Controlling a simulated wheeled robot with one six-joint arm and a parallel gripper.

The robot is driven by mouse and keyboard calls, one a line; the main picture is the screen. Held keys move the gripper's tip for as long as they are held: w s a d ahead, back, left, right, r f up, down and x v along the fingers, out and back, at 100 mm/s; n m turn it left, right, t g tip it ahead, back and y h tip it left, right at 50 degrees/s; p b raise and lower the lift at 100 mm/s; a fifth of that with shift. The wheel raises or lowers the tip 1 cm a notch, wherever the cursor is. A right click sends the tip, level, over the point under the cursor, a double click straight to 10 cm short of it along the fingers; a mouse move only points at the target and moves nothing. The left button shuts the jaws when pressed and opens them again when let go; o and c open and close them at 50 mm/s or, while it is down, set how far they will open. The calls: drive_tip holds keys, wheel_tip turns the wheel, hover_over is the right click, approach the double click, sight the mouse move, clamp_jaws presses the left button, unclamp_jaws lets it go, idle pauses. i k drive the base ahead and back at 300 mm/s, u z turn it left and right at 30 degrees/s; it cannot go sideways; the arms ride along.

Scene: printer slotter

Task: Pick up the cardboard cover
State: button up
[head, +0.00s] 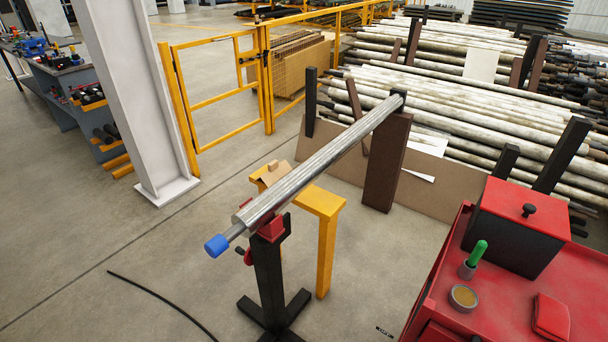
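A small tan cardboard piece (277,176), which looks like the cardboard cover, sits on top of the yellow stand (322,202). A raised block shows on it. It is behind the long metal pipe (318,160), which hides part of its lower right side. My gripper is not in view, so its place relative to the cover cannot be told.
The pipe rests on a black stand (268,275) with red clamps and a brown post (385,162); its blue end (216,246) points front left. A red cart (490,300) stands front right. Racked pipes (460,100) fill the back right. Floor at left is mostly clear.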

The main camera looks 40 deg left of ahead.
sight(276, 170)
drive_tip(key=u, duration=1.55)
drive_tip(key=k, duration=0.65)
drive_tip(key=u, duration=0.5)
drive_tip(key=i, duration=0.6)
drive_tip(key=u, duration=0.7)
drive_tip(key=i, duration=0.65)
drive_tip(key=z, duration=0.5)
drive_tip(key=i, duration=0.65)
drive_tip(key=z, duration=1.1)
drive_tip(key=i, duration=0.25)
drive_tip(key=z, duration=0.1)
